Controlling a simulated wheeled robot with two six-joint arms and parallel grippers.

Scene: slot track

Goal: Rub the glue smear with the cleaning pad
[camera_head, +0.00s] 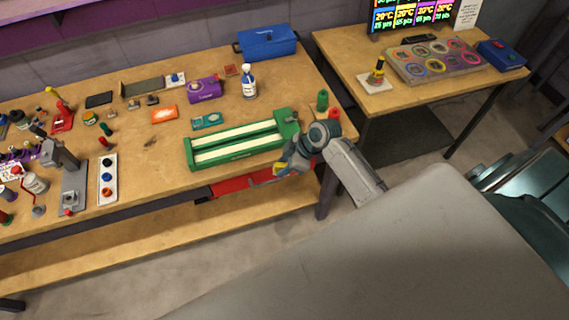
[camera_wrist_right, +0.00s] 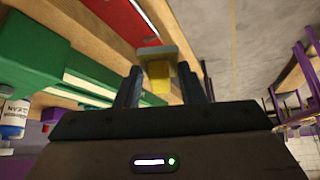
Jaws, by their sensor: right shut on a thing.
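The cleaning pad (camera_wrist_right: 157,62), yellow with a pale grey backing, is held between the fingertips of my right gripper (camera_wrist_right: 165,85). In the head view its yellow side shows small at my right gripper (camera_head: 283,166), just off the front right of the green slot track (camera_head: 190,160). The track is a long green frame with two pale strips. No glue smear can be made out clearly; a small dark patch (camera_head: 150,142) marks the bench top left of the track, and I cannot tell what it is. My left gripper is not in view.
A white bottle (camera_head: 249,84), a purple box (camera_head: 204,90) and a blue toolbox (camera_head: 267,44) stand behind the track on the wooden bench (camera_head: 140,172). Green (camera_head: 322,100) and red (camera_head: 334,114) cylinders stand near my right arm. Something red (camera_head: 235,187) lies below the bench's front edge.

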